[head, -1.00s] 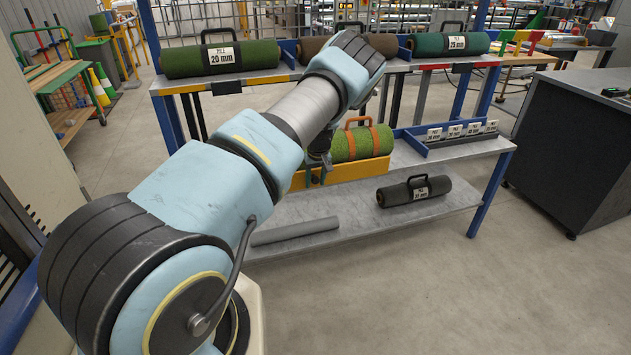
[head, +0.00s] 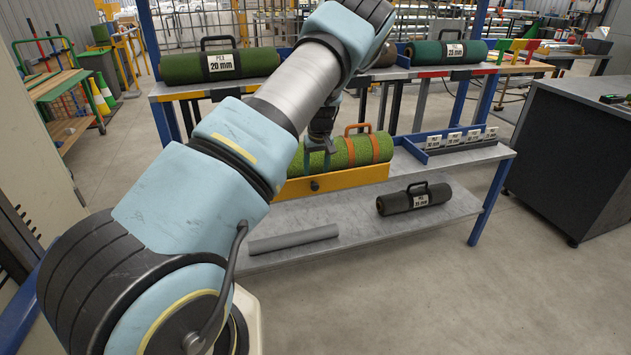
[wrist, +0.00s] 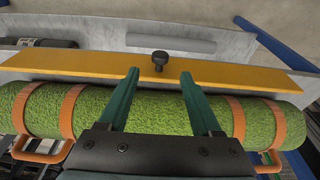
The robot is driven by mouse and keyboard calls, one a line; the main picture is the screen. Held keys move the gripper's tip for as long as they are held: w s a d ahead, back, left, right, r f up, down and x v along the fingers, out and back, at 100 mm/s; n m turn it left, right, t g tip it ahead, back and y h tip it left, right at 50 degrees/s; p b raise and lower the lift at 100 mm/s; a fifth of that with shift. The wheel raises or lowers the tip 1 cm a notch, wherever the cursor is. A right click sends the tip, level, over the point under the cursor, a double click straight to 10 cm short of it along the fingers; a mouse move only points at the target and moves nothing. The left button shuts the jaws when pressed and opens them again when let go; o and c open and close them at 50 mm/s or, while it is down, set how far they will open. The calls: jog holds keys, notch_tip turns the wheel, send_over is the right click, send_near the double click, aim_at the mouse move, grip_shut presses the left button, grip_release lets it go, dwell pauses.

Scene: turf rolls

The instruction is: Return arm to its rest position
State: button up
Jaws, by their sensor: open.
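My gripper (head: 319,143) hangs in front of the left part of the bright green turf roll with orange straps (head: 357,151) in the head view. That roll lies behind a yellow front board (head: 340,180) on the middle shelf. In the wrist view, my gripper (wrist: 160,80) has its two dark green fingers spread apart with nothing between them. The green roll (wrist: 160,110) spans the picture beneath the fingers, and the yellow board (wrist: 90,70) with a black knob (wrist: 160,60) lies beyond it. My arm hides part of the rack in the head view.
A dark green roll (head: 180,66) and a teal roll (head: 480,52) lie on the upper shelf. A black roll (head: 395,204) and a grey tube (head: 293,239) lie on the lower shelf. A dark cabinet (head: 570,150) stands at right. Floor in front is clear.

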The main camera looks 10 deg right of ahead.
jog(key=shift+v, duration=0.9)
jog(key=s+a+r+g, duration=0.1)
jog(key=s+a+r, duration=0.9)
jog(key=a, duration=0.3)
jog(key=s+a+r+m, duration=0.1)
jog(key=s+a+r, duration=0.1)
jog(key=s, duration=0.5)
jog(key=s+a+r, duration=0.2)
jog(key=s+a, duration=0.2)
jog(key=s, duration=0.3)
jog(key=s+a+r+m+p, duration=0.1)
jog(key=s+a+r, duration=0.2)
jog(key=s, duration=0.4)
jog(key=shift+m, duration=0.3)
